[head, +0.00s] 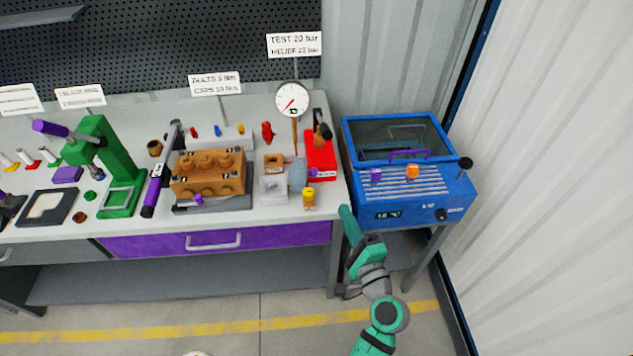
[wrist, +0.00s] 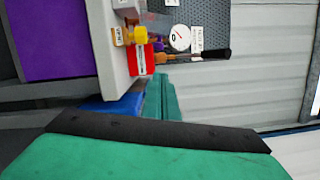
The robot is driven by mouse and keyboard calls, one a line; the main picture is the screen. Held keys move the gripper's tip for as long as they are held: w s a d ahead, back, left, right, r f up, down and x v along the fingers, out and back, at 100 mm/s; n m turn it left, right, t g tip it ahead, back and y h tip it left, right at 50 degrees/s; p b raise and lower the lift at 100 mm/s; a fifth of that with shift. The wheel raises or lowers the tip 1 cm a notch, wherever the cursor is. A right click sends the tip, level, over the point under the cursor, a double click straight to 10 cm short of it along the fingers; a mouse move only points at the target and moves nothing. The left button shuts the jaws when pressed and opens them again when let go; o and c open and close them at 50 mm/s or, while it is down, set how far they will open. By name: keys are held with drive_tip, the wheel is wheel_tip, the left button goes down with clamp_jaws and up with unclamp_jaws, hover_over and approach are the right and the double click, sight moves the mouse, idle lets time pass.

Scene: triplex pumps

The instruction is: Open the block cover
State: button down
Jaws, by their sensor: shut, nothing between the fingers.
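A brown block (head: 208,180) with several round caps on top sits on a grey base on the bench. It is upright, and I cannot make out a separate cover on it. My gripper (head: 346,212) is shut and empty, in front of the bench's right corner, near the left front of the blue machine (head: 420,211). It is well to the right of the block and apart from it. In the wrist view a teal finger of my gripper (wrist: 162,98) points up toward the bench edge; the block is not visible there.
The blue machine has a dark window with a purple handle (head: 408,154). A red box (head: 320,160), a yellow bottle (head: 309,198) and a gauge (head: 293,99) stand near the bench's right end. A green press (head: 115,165) is left of the block. A purple drawer (head: 270,238) is below.

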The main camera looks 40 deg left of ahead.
sight(304, 174)
drive_tip(key=shift+y, duration=0.3)
drive_tip(key=x, duration=1.1)
drive_tip(key=shift+s+r, duration=0.2)
drive_tip(key=shift+r, duration=0.1)
drive_tip(key=s+a, duration=0.1)
drive_tip(key=s+a+r, duration=0.1)
drive_tip(key=s, duration=0.1)
drive_tip(key=shift+a, duration=0.1)
